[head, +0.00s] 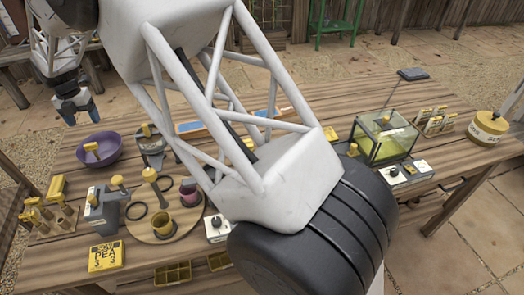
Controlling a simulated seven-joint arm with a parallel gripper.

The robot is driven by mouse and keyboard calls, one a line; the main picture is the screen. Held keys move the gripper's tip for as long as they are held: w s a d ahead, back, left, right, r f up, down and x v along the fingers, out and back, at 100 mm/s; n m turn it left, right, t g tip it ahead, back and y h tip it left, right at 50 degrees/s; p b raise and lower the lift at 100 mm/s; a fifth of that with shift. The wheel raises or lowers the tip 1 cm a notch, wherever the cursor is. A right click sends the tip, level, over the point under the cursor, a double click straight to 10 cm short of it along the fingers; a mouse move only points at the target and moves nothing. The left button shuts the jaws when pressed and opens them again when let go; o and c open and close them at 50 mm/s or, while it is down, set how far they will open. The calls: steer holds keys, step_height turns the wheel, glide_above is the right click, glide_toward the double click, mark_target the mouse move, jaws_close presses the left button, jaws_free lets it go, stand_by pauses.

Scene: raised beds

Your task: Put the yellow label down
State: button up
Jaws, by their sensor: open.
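My gripper (81,112) is at the upper left, pointing down, with its fingers apart and nothing visible between them. It appears above or behind the purple bowl (113,141); its height over the table is unclear. A small yellow piece (92,147) sits in or at the bowl. A flat yellow card (106,256) with dark lettering, "SOW PEA", lies near the table's front left. Several yellow-topped pieces stand in a wooden rack (44,226) at the far left. I cannot tell which of these yellow things is the label.
A round wooden board (163,236) carries cups and dark rings. A grey device (101,211) stands left of it. A glass box (385,136), a rack of yellow pieces (434,121) and a yellow tub (488,128) stand right. My arm hides the table's middle.

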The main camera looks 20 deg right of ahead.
steer(key=s+d+r+m, duration=0.5)
steer(key=d+m, duration=0.1)
steer(key=d, duration=0.5)
steer(key=s+d+r+m+t, duration=0.1)
steer(key=s+d+r+m, duration=0.45)
steer(key=d, duration=0.65)
steer(key=s+d+r+m, duration=0.6)
steer(key=d, duration=0.5)
steer(key=s+d+f+m, duration=0.1)
steer(key=s+d+m, duration=0.4)
steer(key=s, duration=0.5)
steer(key=s+d+f+m+t, duration=0.1)
steer(key=s+d+f+m, duration=0.1)
steer(key=s+d+m, duration=0.4)
steer(key=s+d+f+m, duration=0.1)
steer(key=s+d+m, duration=0.5)
steer(key=s, duration=0.7)
steer(key=shift+s+d+f+t, duration=0.15)
steer(key=shift+s+d+t, duration=0.2)
steer(key=shift+d, duration=0.6)
steer(key=shift+m, duration=0.25)
steer(key=c, duration=0.5)
